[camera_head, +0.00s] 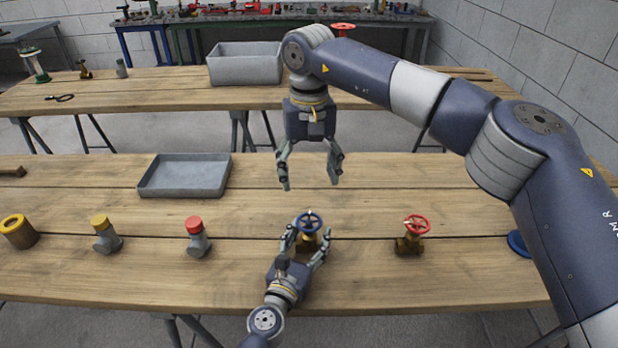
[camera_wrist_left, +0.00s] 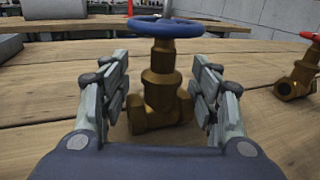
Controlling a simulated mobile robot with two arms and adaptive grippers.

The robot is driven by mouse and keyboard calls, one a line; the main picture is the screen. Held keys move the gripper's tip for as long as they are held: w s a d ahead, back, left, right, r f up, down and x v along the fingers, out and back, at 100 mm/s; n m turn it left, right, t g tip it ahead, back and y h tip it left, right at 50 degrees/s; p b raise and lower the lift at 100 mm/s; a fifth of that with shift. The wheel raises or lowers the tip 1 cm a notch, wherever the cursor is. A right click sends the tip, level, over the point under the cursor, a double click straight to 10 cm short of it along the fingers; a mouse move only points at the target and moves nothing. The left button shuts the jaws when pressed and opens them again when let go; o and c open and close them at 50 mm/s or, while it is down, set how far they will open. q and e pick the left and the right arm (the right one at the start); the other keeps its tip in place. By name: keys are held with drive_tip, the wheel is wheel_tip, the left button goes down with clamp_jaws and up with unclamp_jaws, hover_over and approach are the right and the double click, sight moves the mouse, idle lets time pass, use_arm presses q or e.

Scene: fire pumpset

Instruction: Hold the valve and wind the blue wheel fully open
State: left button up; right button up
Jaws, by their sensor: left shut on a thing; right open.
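A brass valve with a blue wheel (camera_head: 309,221) stands upright on the near wooden table. My left gripper (camera_head: 306,246) reaches it from the front, its fingers on either side of the brass body. In the left wrist view the valve body (camera_wrist_left: 160,95) sits between the fingers of my left gripper (camera_wrist_left: 160,100), with the blue wheel (camera_wrist_left: 166,27) above them. My left gripper is shut on the valve body, below the wheel. My right gripper (camera_head: 310,183) is open and empty, pointing down, above the table behind the valve. Its fingers are apart from the wheel.
A red-wheeled brass valve (camera_head: 410,238) stands to the right. A red-capped fitting (camera_head: 196,238), a yellow-capped fitting (camera_head: 104,236) and a yellow-rimmed fitting (camera_head: 20,232) stand to the left. A grey tray (camera_head: 152,189) lies behind them. A blue disc (camera_head: 518,243) is partly hidden by my right arm.

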use_arm(q)
drive_tip(key=shift+r, duration=0.1)
drive_tip(key=o, duration=1.5)
drive_tip(key=shift+s, duration=0.15)
